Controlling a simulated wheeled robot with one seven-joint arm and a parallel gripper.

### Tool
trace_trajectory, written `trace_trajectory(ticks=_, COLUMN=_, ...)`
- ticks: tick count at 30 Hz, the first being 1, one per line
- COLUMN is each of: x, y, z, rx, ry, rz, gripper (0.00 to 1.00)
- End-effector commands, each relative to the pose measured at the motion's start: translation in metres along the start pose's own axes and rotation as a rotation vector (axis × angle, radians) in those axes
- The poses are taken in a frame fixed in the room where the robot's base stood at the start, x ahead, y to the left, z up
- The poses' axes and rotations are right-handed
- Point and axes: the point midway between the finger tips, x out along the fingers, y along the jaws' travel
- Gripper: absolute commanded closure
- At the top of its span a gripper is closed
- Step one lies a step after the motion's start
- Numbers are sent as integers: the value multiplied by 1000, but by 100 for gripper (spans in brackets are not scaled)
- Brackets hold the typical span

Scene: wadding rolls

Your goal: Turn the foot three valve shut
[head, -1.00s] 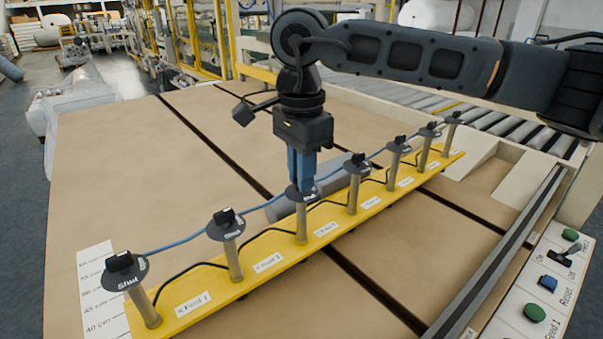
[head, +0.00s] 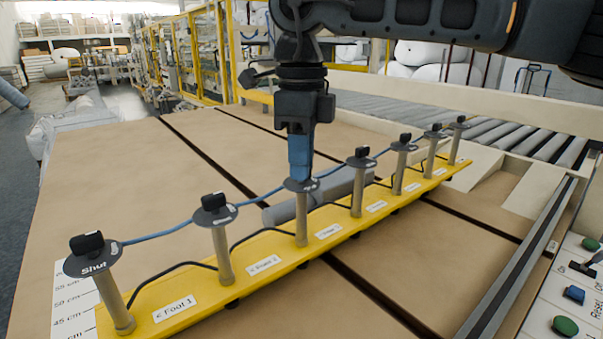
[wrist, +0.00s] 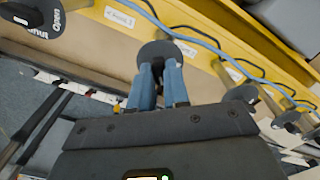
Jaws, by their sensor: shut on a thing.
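A yellow rail (head: 290,243) carries several upright posts, each topped by a dark disc with a black knob. The foot three valve (head: 301,186) is the third from the near left end. My gripper (head: 300,178) points straight down over it, its blue fingers shut on the valve's knob. In the wrist view the fingers (wrist: 158,72) meet over the disc (wrist: 158,50) and hide the knob, so its setting cannot be seen. The first valve (head: 91,256), by the label Foot 1, shows "Shut" on its disc. The second valve (head: 214,209) stands between them.
A blue hose (head: 170,233) and black hoses run along the valves. A grey roll (head: 330,193) lies behind the rail. A control panel (head: 560,300) with buttons is at the right. The brown table (head: 130,180) is bare at the left.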

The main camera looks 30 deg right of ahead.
Motion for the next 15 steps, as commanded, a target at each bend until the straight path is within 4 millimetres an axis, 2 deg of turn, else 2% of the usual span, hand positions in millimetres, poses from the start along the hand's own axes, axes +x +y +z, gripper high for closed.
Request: trace_trajectory(ticks=15, x=1, y=-1, z=0, rx=453, ry=-2, rz=-4, gripper=100)
